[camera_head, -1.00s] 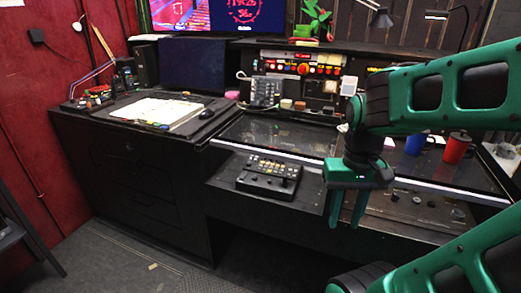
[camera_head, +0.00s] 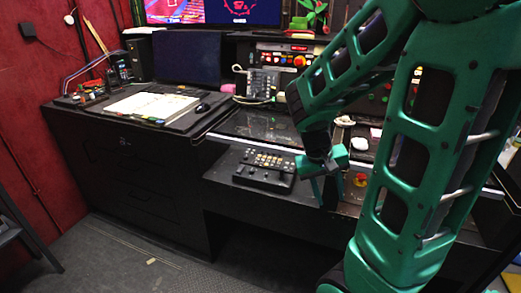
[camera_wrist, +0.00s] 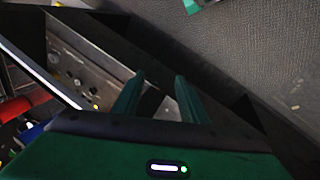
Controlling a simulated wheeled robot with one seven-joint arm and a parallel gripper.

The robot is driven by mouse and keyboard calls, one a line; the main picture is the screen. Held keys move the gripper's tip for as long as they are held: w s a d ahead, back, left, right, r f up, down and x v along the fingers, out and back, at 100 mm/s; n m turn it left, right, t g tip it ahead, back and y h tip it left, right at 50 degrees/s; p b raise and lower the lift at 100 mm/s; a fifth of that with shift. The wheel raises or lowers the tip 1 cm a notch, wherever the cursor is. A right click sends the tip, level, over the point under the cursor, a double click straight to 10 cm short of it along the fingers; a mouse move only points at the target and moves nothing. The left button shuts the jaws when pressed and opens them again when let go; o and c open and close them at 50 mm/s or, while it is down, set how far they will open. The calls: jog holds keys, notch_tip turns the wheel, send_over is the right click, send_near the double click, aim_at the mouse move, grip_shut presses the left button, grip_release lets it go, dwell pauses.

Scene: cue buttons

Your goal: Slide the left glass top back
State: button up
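The left glass top (camera_head: 250,126) is a dark, shiny pane with a pale front edge, lying in the middle of the desk. The front shelf before it is uncovered. My gripper (camera_head: 328,188) is at the right end of this pane's front edge, fingers pointing down; I cannot tell whether it touches. In the wrist view, my two green fingers (camera_wrist: 157,98) stand apart with nothing between them. Below them is a grey panel with knobs (camera_wrist: 80,70), beside a pale strip (camera_wrist: 42,72). My arm hides most of the desk's right side.
A black control box with buttons (camera_head: 265,169) sits on the shelf in front of the pane. A white board (camera_head: 150,105) and a mouse (camera_head: 203,108) lie to the left. In the wrist view, a red cup (camera_wrist: 25,104) shows at the left. Open floor (camera_head: 160,260) lies in front.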

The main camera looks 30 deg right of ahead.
jog(key=w+d+f+n+h, duration=0.25)
jog(key=w+d+h, duration=0.2)
jog(key=w, duration=0.35)
jog(key=n+t+h, duration=0.6)
jog(key=n+t, duration=0.5)
jog(key=t, duration=0.1)
send_near(261, 149)
jog(key=x, duration=1.1)
jog(key=shift+r, duration=0.1)
jog(key=shift+c, duration=0.6)
grip_shut()
